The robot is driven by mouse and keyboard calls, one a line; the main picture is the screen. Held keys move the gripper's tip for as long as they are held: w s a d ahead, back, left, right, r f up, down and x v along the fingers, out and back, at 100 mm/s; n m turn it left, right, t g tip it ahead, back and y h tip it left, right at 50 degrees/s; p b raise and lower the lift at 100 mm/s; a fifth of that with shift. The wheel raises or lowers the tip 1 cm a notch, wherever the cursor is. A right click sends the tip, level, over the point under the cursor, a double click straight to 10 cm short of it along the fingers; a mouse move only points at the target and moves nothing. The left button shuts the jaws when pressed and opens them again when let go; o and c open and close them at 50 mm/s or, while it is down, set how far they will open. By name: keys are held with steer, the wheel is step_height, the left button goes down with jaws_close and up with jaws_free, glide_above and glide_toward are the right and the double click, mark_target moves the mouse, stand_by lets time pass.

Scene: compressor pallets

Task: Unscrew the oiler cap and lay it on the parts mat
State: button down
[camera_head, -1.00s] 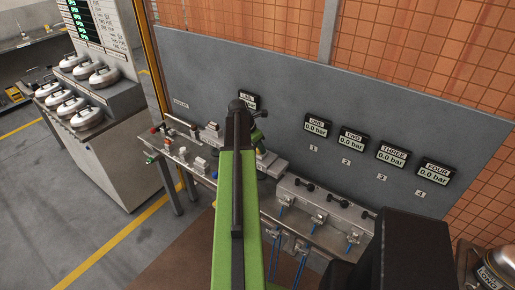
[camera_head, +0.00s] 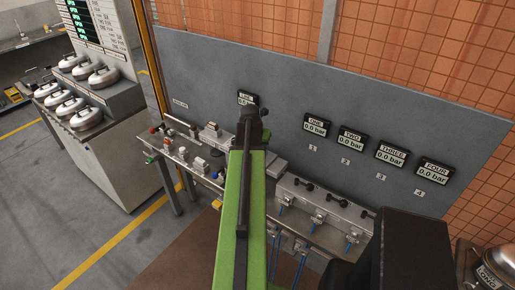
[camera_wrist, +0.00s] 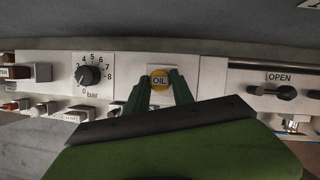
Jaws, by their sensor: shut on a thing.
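The oiler cap (camera_wrist: 159,82) is a round yellow cap marked OIL, in the middle of the wrist view, on a pale plate of the bench unit. My gripper (camera_wrist: 160,76) has its two green fingers on either side of the cap and is shut on it. Whether the cap is seated or lifted a little cannot be told. In the head view my green arm (camera_head: 242,215) hides the cap and the fingers. I cannot make out a parts mat for certain in either view.
A pressure knob (camera_wrist: 88,75) with a bar scale is left of the cap, and a black handle by the OPEN label (camera_wrist: 279,77) is right. A grey panel (camera_head: 290,85) with several 0.0 bar displays stands behind the bench. A console (camera_head: 110,160) stands at left.

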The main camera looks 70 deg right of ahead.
steer(key=c, duration=1.1)
jaws_free()
steer(key=shift+w+f, duration=0.1)
steer(key=shift+o, duration=0.4)
steer(key=shift+w+d+m, duration=0.1)
steer(key=shift+m, duration=0.5)
steer(key=shift+m+g, duration=0.6)
steer(key=shift+m, duration=0.5)
